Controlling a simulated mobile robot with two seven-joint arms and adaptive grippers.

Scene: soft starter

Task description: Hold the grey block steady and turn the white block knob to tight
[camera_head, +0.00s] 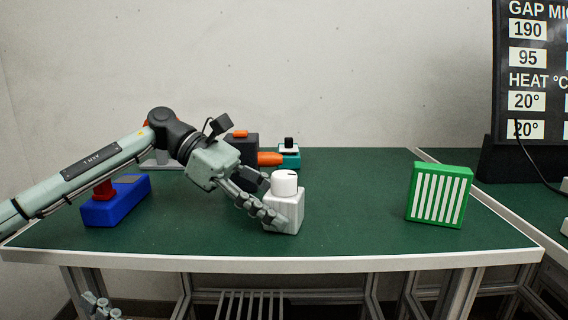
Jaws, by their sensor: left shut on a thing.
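A pale grey-white block (292,212) stands upright near the middle of the green table. A round white knob (284,184) with a small dark mark on its top sits on it. My left gripper (270,205) reaches in from the left and is shut on this block, low on its body and below the knob. One finger lies across the block's front left; the other is largely hidden behind. A dark grey block (241,147) with orange parts stands further back, partly hidden by my left arm.
A blue block (118,208) with a red knob is at the left, under my left arm. A teal block (289,158) with a black knob is at the back. A green box (440,195) with white stripes stands at the right. Clear table lies between it and the white knob.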

